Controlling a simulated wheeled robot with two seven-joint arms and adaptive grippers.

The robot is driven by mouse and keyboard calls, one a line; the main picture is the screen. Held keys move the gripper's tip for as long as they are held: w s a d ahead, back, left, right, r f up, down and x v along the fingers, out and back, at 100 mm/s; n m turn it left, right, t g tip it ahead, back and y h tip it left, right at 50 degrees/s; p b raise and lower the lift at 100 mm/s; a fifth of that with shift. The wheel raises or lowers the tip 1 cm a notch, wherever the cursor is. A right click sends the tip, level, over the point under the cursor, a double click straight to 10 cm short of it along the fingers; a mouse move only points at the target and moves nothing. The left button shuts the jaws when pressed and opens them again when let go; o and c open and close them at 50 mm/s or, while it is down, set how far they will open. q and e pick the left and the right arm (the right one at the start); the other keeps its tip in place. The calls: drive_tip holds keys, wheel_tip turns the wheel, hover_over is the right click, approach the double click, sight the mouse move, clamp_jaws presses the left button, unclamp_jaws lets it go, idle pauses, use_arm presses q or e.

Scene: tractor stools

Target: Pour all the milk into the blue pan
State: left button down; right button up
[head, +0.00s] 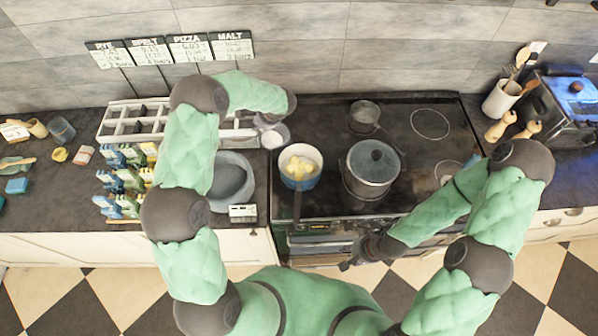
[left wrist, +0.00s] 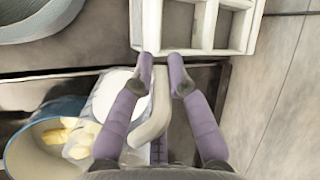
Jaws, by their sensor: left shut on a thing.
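The blue pan (head: 292,181) sits at the left front of the stove with pale yellow chunks in it, its dark handle pointing to the front. It also shows at the lower left of the left wrist view (left wrist: 22,150). A clear jug with white milk (left wrist: 116,90) is beside the pan, its rim over or near the pan edge; in the head view it shows small (head: 275,137), behind and left of the pan. My left gripper (left wrist: 162,70) is shut on the jug's pale handle. My right gripper (head: 358,256) hangs in front of the stove; its fingers are unclear.
A lidded grey pot (head: 373,165) stands right of the pan, and a small pot (head: 364,115) is behind. A white divided rack (head: 128,117), a grey bowl (head: 232,178) and blue and green packs (head: 125,178) fill the left counter. A utensil crock (head: 502,98) stands right.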

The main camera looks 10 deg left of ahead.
use_arm(q)
drive_tip(key=shift+s+f+b, duration=0.1)
drive_tip(key=shift+f+b, duration=0.6)
drive_tip(key=shift+r, duration=0.1)
drive_tip(key=shift+s+d+r+t+y, duration=0.15)
drive_tip(key=shift+r+t+y, duration=0.1)
drive_tip(key=shift+r+y, duration=0.35)
drive_tip(key=shift+w+d+r+t+y, duration=0.15)
drive_tip(key=shift+r+t+y, duration=0.1)
drive_tip(key=shift+r+y, duration=0.3)
drive_tip(key=shift+s, duration=0.1)
drive_tip(key=shift+s+f+b, duration=0.15)
drive_tip(key=shift+f+b, duration=0.75)
drive_tip(key=shift+b, duration=0.25)
drive_tip(key=shift+r, duration=0.1)
idle(0.5)
drive_tip(key=shift+s+d+r+t+y, duration=0.1)
drive_tip(key=shift+d+r+t+y, duration=0.15)
drive_tip(key=shift+r+y, duration=0.3)
drive_tip(key=shift+s+d+r+t+y, duration=0.1)
drive_tip(key=shift+d+r+t+y, duration=0.15)
drive_tip(key=shift+r+y, duration=0.2)
drive_tip(key=shift+r, duration=0.1)
drive_tip(key=shift+s+d+r+t+y, duration=0.25)
drive_tip(key=shift+d+r+y, duration=0.1)
drive_tip(key=shift+r+y, duration=0.2)
drive_tip(key=shift+s+d+r+t+y, duration=0.1)
drive_tip(key=shift+d+r+t+y, duration=0.2)
drive_tip(key=shift+r+y, duration=0.2)
idle(0.6)
